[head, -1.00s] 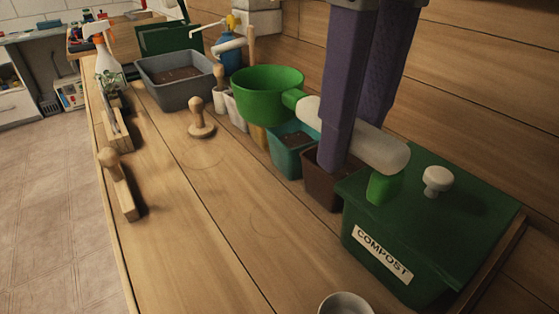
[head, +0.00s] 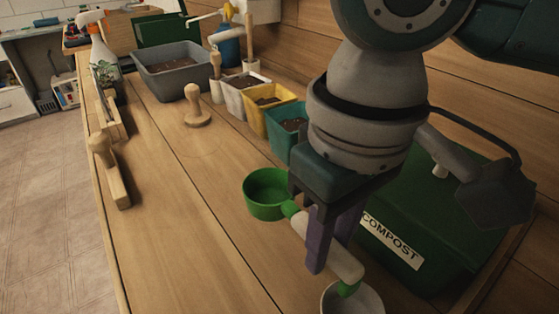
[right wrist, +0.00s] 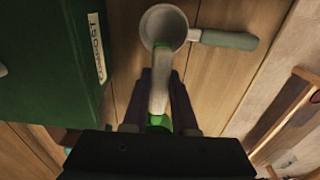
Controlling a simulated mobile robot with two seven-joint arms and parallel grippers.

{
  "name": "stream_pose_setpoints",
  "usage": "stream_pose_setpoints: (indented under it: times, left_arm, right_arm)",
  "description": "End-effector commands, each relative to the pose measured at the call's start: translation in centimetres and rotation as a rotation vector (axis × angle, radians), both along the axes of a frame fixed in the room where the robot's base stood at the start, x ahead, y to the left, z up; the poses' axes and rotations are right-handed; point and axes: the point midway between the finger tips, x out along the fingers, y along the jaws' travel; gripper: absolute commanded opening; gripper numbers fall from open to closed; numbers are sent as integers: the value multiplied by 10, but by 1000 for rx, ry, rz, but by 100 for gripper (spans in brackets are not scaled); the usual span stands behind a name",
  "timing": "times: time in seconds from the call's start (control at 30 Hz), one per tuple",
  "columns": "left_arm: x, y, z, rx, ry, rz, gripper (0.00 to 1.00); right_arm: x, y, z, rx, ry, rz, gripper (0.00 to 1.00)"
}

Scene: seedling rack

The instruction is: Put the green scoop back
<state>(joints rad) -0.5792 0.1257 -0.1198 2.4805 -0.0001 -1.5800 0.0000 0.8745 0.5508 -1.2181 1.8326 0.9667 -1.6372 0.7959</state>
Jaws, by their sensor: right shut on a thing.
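The green scoop has a round green cup (head: 266,203) and a pale handle (head: 345,262) with a green end. My right gripper (head: 325,240) is shut on this handle, its purple fingers on either side of it. The cup points away to the left over the bench; I cannot tell how high it is held. In the right wrist view the pale handle (right wrist: 159,92) lies between the fingers, and the cup is hidden. In the right wrist view this dish (right wrist: 164,24) has a grey-green handle. My left gripper is not in view.
The green compost bin (head: 440,235) stands right of my gripper. A teal pot (head: 283,135), a yellow pot (head: 266,112) and a white pot (head: 240,92) line the wall. A grey tub (head: 172,75) and wooden tools (head: 196,108) stand farther back. The bench's middle left is clear.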

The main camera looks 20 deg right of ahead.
Motion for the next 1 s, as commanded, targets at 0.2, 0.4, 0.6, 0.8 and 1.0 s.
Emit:
stream_pose_setpoints:
  times: [0.2, 0.4, 0.6, 0.8, 1.0]
  left_arm:
    - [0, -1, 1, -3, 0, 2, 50]
    - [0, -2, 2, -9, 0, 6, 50]
    - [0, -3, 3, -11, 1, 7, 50]
    - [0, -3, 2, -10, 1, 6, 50]
    - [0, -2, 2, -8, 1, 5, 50]
  right_arm:
    - [0, 0, -1, 1, 0, 0, 0]
    - [0, 0, -7, 1, -1, 0, 0]
    - [0, 0, -11, 0, 0, 1, 0]
    - [0, 0, -11, 0, 0, 1, 45]
    - [0, 0, -11, 0, -1, 0, 56]
